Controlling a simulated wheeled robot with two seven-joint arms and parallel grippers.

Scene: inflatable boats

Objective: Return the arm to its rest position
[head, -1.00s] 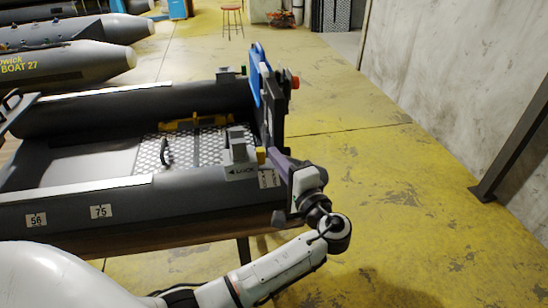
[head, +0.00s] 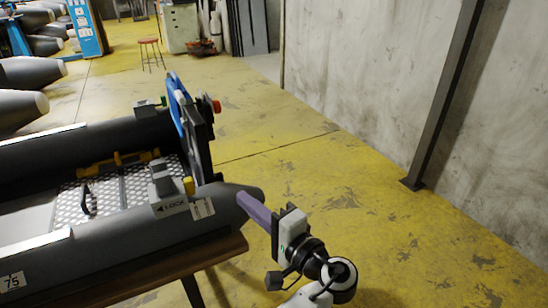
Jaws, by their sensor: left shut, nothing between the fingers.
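My left gripper (head: 243,198) is in the lower middle of the head view, with its wrist and part of my arm below and to the right. Its purple fingers are shut and empty. They point up and left and overlap the tapered tail of the boat's near tube in the picture; I cannot tell if they touch it. The grey inflatable boat (head: 115,238) fills the left side, with its upright blue and black transom (head: 192,125) at its right end. My right gripper is not in view.
A grey latch block with a yellow knob and a "LOCK" label (head: 172,208) sits on the near tube. The boat rests on a wooden stand (head: 190,262). Yellow floor (head: 330,190) is clear to the right, up to a concrete wall and dark post (head: 440,110). A red stool (head: 149,42) stands behind.

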